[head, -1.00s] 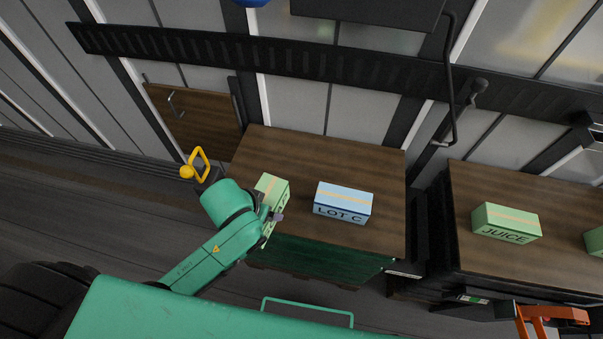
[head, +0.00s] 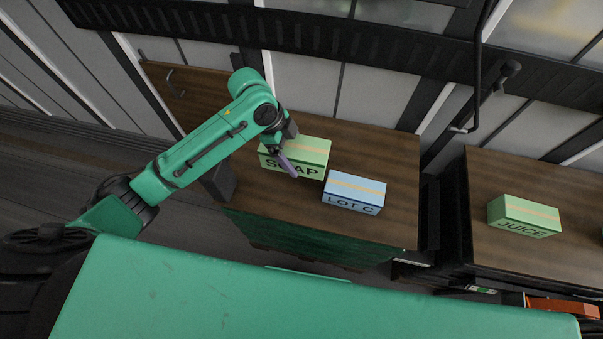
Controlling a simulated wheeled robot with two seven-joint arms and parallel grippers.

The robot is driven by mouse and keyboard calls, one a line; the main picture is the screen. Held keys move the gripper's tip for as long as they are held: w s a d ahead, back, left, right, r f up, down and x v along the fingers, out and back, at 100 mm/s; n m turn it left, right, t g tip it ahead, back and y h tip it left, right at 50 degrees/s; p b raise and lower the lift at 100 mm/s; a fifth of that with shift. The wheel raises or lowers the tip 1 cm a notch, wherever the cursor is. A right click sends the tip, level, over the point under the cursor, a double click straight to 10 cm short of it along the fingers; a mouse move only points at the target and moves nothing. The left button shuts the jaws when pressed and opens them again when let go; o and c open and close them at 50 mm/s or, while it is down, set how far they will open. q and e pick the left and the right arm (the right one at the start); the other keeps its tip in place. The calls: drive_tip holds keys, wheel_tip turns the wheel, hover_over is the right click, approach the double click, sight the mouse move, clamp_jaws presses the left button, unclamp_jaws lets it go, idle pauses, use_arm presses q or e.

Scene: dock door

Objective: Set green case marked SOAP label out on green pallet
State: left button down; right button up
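The green case marked SOAP (head: 313,150) is at the left of the near wood-topped stand (head: 385,225), beside and slightly behind a blue case marked LOT C (head: 356,186). My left gripper (head: 287,162) is at the front of the SOAP case, with one purple finger across its lettered face. The other finger is hidden, so I cannot tell whether the gripper is shut on the case. The stand has a green ribbed lower side (head: 300,240); no separate green pallet is clearly visible. My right gripper is not in view.
A second wood-topped surface (head: 560,265) stands on the right, with a green case marked JUICE (head: 524,215) on it. A dark gap separates the two surfaces. A dark rail (head: 330,45) runs along the wall behind. An orange object (head: 563,308) shows at lower right.

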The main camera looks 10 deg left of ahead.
sight(301, 185)
use_arm(q)
wheel_tip(301, 185, down, 13)
drive_tip(key=shift+r, duration=0.1)
unclamp_jaws()
drive_tip(key=shift+s, duration=0.1)
drive_tip(key=v, duration=1.2)
